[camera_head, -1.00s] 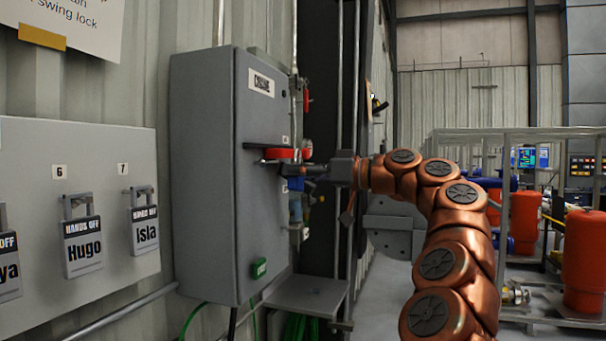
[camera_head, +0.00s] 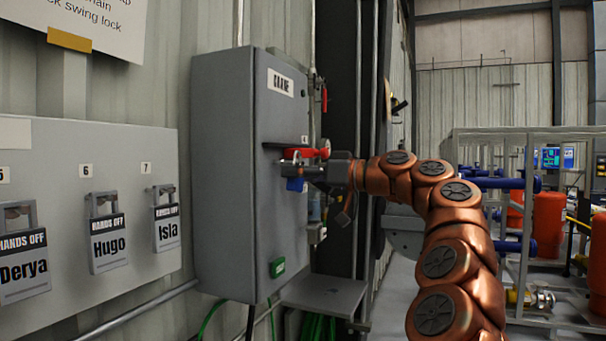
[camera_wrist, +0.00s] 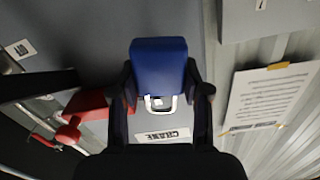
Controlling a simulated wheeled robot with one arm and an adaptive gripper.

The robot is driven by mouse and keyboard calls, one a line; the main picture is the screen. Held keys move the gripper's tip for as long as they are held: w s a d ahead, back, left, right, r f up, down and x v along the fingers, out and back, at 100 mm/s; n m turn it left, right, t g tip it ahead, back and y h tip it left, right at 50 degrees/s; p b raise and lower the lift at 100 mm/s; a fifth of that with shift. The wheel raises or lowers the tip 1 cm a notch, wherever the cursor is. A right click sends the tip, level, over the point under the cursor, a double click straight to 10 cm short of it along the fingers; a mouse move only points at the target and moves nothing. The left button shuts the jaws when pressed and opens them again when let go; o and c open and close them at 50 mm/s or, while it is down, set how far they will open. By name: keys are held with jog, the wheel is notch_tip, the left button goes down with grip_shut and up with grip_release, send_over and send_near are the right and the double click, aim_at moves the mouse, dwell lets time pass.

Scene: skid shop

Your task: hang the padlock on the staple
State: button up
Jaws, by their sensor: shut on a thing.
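My gripper (camera_head: 300,168) is shut on a blue padlock (camera_wrist: 160,65). The padlock also shows below the fingers in the head view (camera_head: 295,184). In the wrist view it sits between the two fingers, with its pale U-shaped shackle (camera_wrist: 160,103) pointing toward the cabinet's CRANE label. The gripper is at the front of the grey CRANE cabinet (camera_head: 235,190), close to its red handle (camera_head: 312,152). The red handle is left of the fingers in the wrist view (camera_wrist: 85,108). I cannot make out the staple clearly, nor whether the shackle touches it.
A grey board (camera_head: 90,240) with several name-tagged padlocks hangs left of the cabinet. A green label (camera_head: 277,267) is low on the cabinet front. A small grey shelf (camera_head: 325,296) juts out below. Pipes and red tanks (camera_head: 553,222) stand at the right.

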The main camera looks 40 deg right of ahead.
jog(key=shift+w+a, duration=0.35)
jog(key=shift+w, duration=0.25)
jog(key=shift+w+a+f+b, duration=0.3)
jog(key=shift+w+f+b, duration=0.2)
jog(key=shift+f+b, duration=0.15)
jog(key=o, duration=0.9)
jog(key=shift+o, duration=0.2)
jog(key=shift+s+d, duration=0.1)
jog(key=v, duration=1.1)
jog(key=shift+s+d, duration=0.2)
jog(key=shift+s, duration=0.15)
